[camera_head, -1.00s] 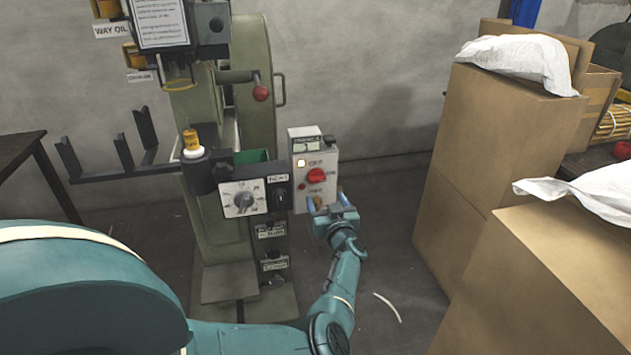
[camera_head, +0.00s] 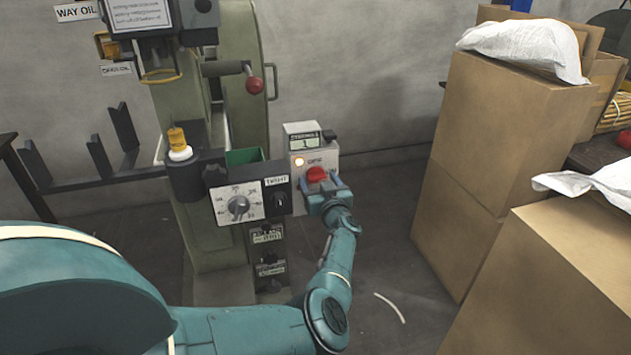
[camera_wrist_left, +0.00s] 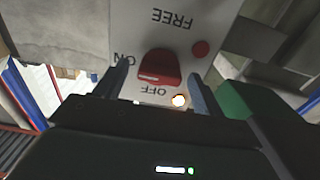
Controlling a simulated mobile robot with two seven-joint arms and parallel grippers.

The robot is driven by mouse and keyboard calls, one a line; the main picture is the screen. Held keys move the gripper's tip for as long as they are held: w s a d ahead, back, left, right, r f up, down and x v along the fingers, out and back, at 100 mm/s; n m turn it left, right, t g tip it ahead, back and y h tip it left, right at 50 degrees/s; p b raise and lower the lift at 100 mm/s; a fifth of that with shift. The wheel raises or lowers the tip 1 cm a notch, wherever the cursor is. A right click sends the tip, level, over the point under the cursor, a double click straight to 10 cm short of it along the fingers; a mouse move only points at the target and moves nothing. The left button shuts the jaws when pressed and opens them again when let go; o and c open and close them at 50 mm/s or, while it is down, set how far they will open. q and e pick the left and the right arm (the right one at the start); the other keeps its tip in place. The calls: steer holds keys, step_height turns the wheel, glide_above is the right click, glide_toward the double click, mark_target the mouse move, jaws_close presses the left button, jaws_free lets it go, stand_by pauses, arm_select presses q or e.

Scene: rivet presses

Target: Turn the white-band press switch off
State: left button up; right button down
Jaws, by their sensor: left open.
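A red rotary switch knob (camera_head: 316,174) sits on a pale switch box (camera_head: 298,148) on the right side of the green press (camera_head: 240,85). My left gripper (camera_head: 322,185) is open at the knob, covering the lower part of the box. In the left wrist view my open fingers (camera_wrist_left: 158,82) stand either side of the red knob (camera_wrist_left: 160,67), with gaps visible. The upside-down labels read FREE, ON and OFF, and the lamp (camera_wrist_left: 179,100) glows near OFF.
A dial box (camera_head: 222,203) and an oil bottle (camera_head: 178,146) are left of the switch box. A red-ball lever (camera_head: 254,85) is above. Cardboard boxes (camera_head: 505,130) stand to the right, with open floor between. A red button (camera_wrist_left: 200,48) is on the panel.

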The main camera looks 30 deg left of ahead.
arm_select(q)
steer(key=shift+w, duration=0.1)
steer(key=shift+c, duration=0.3)
steer(key=c, duration=0.9)
